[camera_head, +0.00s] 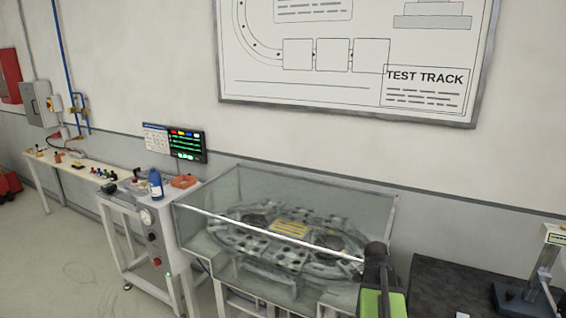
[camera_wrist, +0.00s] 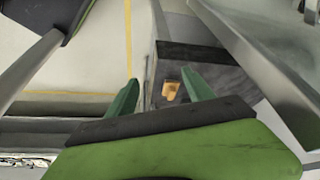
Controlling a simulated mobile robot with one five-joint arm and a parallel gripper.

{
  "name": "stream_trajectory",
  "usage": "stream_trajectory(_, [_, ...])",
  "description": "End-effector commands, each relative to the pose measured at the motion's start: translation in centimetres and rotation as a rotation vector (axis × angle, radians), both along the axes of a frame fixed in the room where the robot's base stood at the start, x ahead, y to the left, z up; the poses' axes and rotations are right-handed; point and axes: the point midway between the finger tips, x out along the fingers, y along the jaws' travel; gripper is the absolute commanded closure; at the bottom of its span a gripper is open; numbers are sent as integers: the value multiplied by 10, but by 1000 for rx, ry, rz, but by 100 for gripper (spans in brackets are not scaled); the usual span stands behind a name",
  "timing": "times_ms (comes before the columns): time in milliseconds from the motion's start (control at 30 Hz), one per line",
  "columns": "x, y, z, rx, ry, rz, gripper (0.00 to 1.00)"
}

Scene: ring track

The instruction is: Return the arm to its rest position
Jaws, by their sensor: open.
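My gripper (camera_wrist: 160,78) shows in the wrist view with its two green fingers spread apart. Nothing is held between them. Behind the fingers, some way off, a small orange-yellow object (camera_wrist: 171,90) lies on a dark surface. In the head view a black and green part of my arm (camera_head: 377,280) stands at the bottom, in front of the right end of the glass-walled track case (camera_head: 215,225). The fingers cannot be made out in the head view.
A white cart (camera_head: 120,198) with a blue bottle (camera_head: 155,184) and an orange ring (camera_head: 185,182) stands left of the case. A long bench (camera_head: 75,168) lies further left. A dark table (camera_head: 445,285) with a stand (camera_head: 545,265) is at right. Open floor (camera_head: 50,245) shows at lower left.

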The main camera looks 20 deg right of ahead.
Motion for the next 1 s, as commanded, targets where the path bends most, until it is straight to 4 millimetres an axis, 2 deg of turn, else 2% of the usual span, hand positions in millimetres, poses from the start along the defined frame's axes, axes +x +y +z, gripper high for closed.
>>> stream_trajectory(33, [23,27,-1,8,-3,59,39])
stream_trajectory(67, [37,44,-2,16,-5,99,39])
stream_trajectory(100, [55,69,-4,30,-6,163,39])
stream_trajectory(167, [82,112,-6,55,-2,279,39])
stream_trajectory(200, [97,143,-7,74,5,365,39])
stream_trajectory(267, [116,190,-9,107,18,507,39])
stream_trajectory(300, [126,221,-11,129,28,605,39])
stream_trajectory(433, [143,314,-15,204,72,934,39])
stream_trajectory(500, [145,360,-17,246,100,1123,39])
stream_trajectory(600, [139,415,-19,314,144,1432,39])
stream_trajectory(633, [136,424,-20,331,155,1514,39])
stream_trajectory(800, [128,438,-20,396,194,1866,39])
stream_trajectory(933, [127,440,-20,403,226,2024,39])
stream_trajectory(1000, [127,434,-20,401,234,2055,39])
